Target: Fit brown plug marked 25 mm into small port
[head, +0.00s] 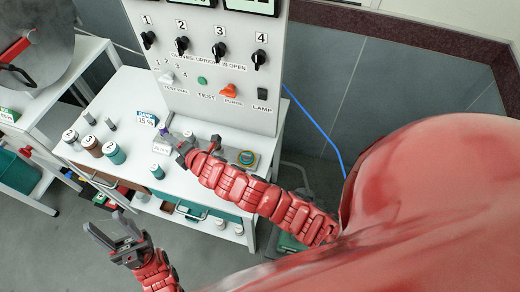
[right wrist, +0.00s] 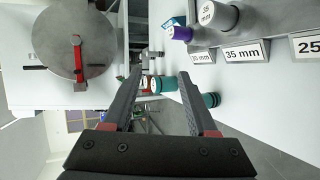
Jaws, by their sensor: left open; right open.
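A brown plug with a white numbered top (head: 92,146) stands on the white table at left, between a grey plug (head: 70,137) and a teal plug (head: 114,153). Its number is too small to read. In the right wrist view a small brown patch (right wrist: 147,83) shows beside a teal plug (right wrist: 167,84), between the fingers but farther off. My right gripper (head: 182,148) is over the table right of these plugs; its wrist view shows open, empty fingers (right wrist: 164,103). My left gripper (head: 112,236) is open and empty, in front of the table. I cannot tell which port is the small one.
A purple plug (right wrist: 180,33) and a grey plug marked 35 (right wrist: 218,15) sit at a grey block behind a 35 mm label (right wrist: 247,51). A knobbed panel (head: 205,60) rises behind the table. Another teal plug (head: 157,172) is near the table's front edge.

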